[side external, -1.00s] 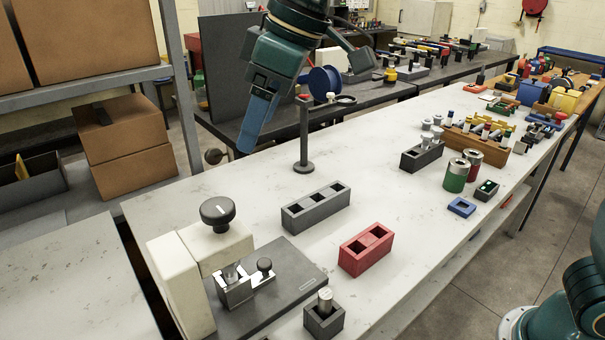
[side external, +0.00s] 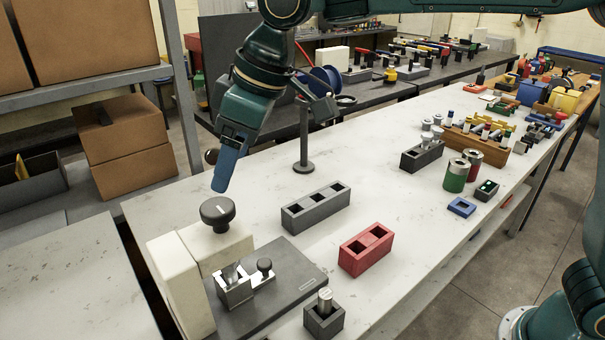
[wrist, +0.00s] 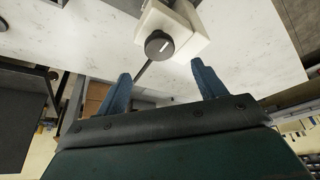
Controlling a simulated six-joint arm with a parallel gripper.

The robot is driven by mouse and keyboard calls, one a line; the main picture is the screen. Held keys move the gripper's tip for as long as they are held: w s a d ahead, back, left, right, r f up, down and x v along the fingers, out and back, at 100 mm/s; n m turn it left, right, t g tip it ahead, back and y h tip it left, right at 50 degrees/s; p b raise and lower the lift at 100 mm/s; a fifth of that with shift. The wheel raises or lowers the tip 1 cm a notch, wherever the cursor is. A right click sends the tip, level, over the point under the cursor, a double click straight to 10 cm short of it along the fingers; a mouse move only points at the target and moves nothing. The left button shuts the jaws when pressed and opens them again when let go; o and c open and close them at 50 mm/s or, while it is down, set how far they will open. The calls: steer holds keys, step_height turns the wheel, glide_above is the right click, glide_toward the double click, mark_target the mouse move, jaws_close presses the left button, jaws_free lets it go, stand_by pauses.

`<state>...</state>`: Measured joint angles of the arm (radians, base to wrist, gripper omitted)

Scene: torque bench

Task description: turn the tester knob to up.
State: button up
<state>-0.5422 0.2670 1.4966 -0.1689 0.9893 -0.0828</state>
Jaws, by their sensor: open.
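The tester knob (side external: 217,211) is a round black knob with a white mark on its top. It sits on top of the cream tester (side external: 181,283), which stands on a dark grey base plate. In the wrist view the knob (wrist: 159,45) shows beyond the fingers, between them, with its white mark visible. My gripper (side external: 221,185) points down just above the knob in the side view, apart from it. In the wrist view its two blue fingers (wrist: 161,75) are spread wide with nothing between them.
A grey three-hole block (side external: 316,209), a red block (side external: 366,251) and a small dark block holding a metal pin (side external: 324,317) stand right of the tester. A dark post (side external: 304,140) with a ring stands behind. The bench's far left area is bare.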

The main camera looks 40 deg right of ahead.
mark_target(217, 206)
steer(key=x, duration=0.8)
steer(key=shift+f, duration=0.15)
steer(key=c, duration=1)
